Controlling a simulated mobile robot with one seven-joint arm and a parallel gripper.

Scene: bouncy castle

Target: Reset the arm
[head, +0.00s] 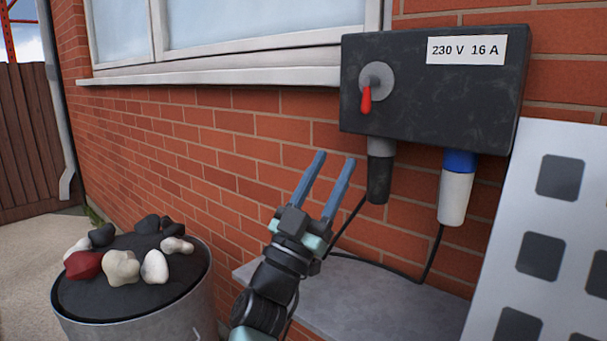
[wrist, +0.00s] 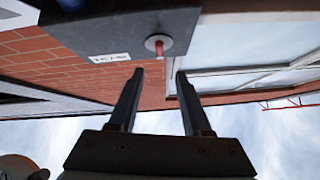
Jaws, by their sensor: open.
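My gripper (head: 336,173) is in the middle of the head view. It points up toward the brick wall, with its two blue fingers apart and nothing between them. In the wrist view the fingers of my gripper (wrist: 159,74) are also apart and empty. A black electrical box (head: 433,85) marked 230 V 16 A hangs on the wall, up and to the right of the fingers. Its round switch has a red handle (head: 366,99) that points down. In the wrist view the red handle (wrist: 159,49) shows just beyond the fingertips; I see no contact.
A black plug (head: 379,172) and a blue and white plug (head: 457,190) with cables hang under the box. A grey ledge (head: 370,303) lies below. A drum (head: 190,310) with several stone-like lumps stands left. A white panel (head: 562,220) with dark squares stands right.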

